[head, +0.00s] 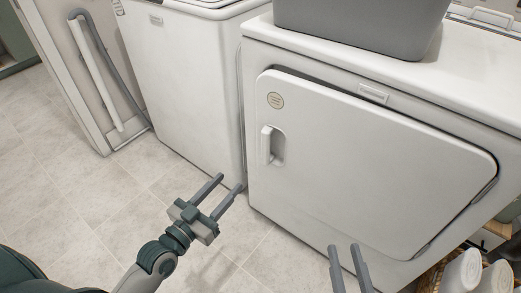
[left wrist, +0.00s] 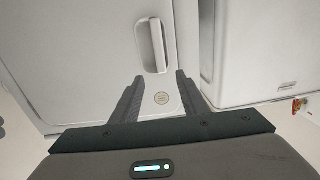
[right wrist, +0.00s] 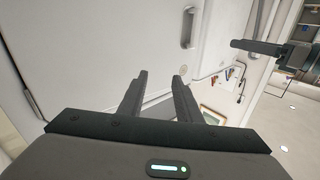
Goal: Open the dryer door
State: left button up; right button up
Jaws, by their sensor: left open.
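The white dryer door (head: 370,165) appears shut, with a dark gap along its top edge. Its upright handle (head: 266,145) is near the door's left edge, below a round sticker. My left gripper (head: 231,181) is open and empty, left of and below the handle, apart from it. In the left wrist view the handle (left wrist: 158,45) lies just beyond the fingertips. My right gripper (head: 344,247) is open and empty in front of the door's lower part. In the right wrist view the handle (right wrist: 188,25) is farther off, and my left gripper (right wrist: 236,44) shows at right.
A grey bin (head: 360,28) stands on the dryer top. A white washer (head: 190,85) stands left of the dryer with a narrow gap. A basket with white bottles (head: 463,272) is at the lower right. The tiled floor (head: 70,185) at left is clear.

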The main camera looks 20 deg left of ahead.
pick_arm(q)
jog(key=shift+w, duration=0.1)
jog(key=b, duration=0.2)
send_near(264, 145)
jog(key=x, duration=0.7)
jog(key=shift+w+d, duration=0.15)
jog(key=shift+w, duration=0.45)
pick_arm(e)
notch_tip(264, 145, up, 6)
jog(key=s+t+y, duration=0.1)
jog(key=s+t, duration=0.1)
jog(key=t, duration=0.1)
jog(key=shift+s+a+r+t, duration=0.15)
jog(key=shift+a+t, duration=0.1)
jog(key=shift+t, duration=0.15)
pick_arm(q)
grip_shut()
